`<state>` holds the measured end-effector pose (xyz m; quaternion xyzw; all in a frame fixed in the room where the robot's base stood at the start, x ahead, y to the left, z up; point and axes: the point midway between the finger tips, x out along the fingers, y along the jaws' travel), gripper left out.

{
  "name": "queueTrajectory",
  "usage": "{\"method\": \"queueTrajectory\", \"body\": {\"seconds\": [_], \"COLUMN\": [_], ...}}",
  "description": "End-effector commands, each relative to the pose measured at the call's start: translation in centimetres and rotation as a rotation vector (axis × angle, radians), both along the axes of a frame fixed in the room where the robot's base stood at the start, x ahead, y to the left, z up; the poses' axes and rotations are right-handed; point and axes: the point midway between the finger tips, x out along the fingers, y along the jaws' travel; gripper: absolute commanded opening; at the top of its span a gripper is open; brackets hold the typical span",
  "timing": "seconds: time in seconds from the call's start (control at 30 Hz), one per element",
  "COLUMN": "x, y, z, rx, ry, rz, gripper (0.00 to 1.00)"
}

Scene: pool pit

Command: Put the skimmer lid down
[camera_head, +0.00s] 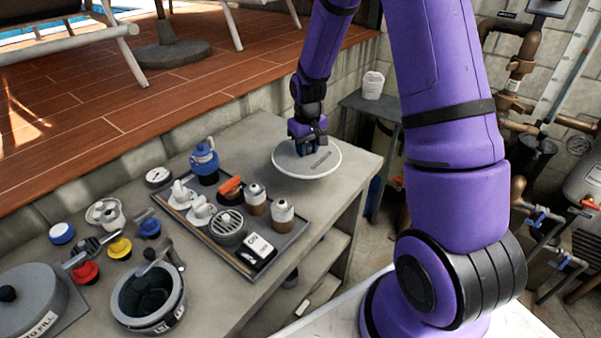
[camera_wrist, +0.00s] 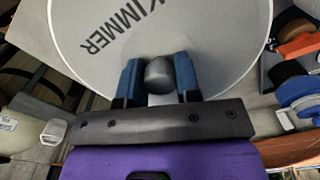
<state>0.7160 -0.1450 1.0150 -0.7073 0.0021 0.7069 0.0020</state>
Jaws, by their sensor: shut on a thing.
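The skimmer lid (camera_head: 328,160) is a round, pale grey-white disc with dark lettering, over the right end of the concrete bench (camera_head: 258,137). In the wrist view the lid (camera_wrist: 210,38) fills the upper middle, with "KIMMER" readable and a grey knob (camera_wrist: 159,72) at its near side. My gripper (camera_head: 307,147) comes down on the lid from above. In the wrist view the blue fingers of my gripper (camera_wrist: 158,80) stand on both sides of the knob, shut on it. I cannot tell whether the lid's underside touches the bench.
Left of the lid, a tray (camera_head: 262,273) holds bottles, fittings and a grey strainer. A blue-topped device (camera_head: 204,162) stands behind it. Farther left are a grey pot (camera_head: 148,298), coloured caps and a large round lid (camera_head: 28,300). The bench's right edge lies close to the skimmer lid.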

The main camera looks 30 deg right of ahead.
Motion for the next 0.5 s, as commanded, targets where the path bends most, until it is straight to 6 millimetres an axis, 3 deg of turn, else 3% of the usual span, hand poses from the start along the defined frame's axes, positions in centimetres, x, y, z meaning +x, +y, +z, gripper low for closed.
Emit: {"method": "queueTrajectory", "body": {"seconds": [0.2,0.5], "x": [-0.1,0.0], "y": [0.0,0.0], "z": [-3.8,-6.0], "rx": [0.000,0.000], "ry": [0.005,0.002], "rz": [0.000,0.000], "gripper": [0.01,0.01]}}
